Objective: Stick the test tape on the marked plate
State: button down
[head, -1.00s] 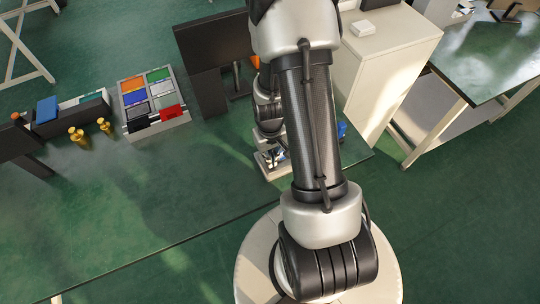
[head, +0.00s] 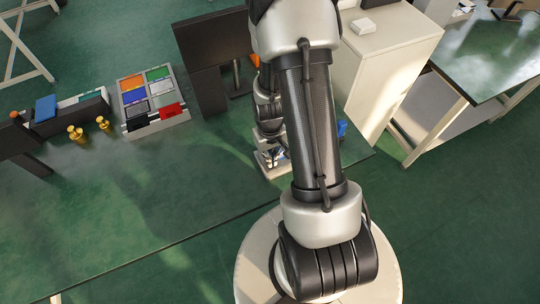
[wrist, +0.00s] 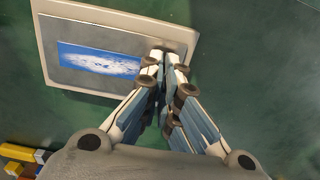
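In the wrist view a grey plate (wrist: 105,82) sits on a beige base (wrist: 47,42). A blue patch with white mottling (wrist: 98,59) lies flat on it, left of my fingers; I cannot tell whether it is the test tape or the plate's mark. My gripper (wrist: 165,62) is shut, its fingertips together over the plate's right part. I see nothing clearly held between them, and cannot tell whether they touch the plate. In the head view the pale base (head: 268,166) shows partly behind my arm, and my fingertips are not clear.
On the green bench (head: 150,205) stand brass weights (head: 77,134), a tray of coloured boxes (head: 150,126), a black monitor (head: 212,50) and a small blue object (head: 342,128). A white cabinet (head: 385,60) is at the right. The bench's front left is clear.

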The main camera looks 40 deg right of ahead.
jog(key=c, duration=2.3)
grip_release()
jog(key=o, duration=0.6)
notch_tip(320, 180, up, 12)
jog(key=shift+r, duration=0.1)
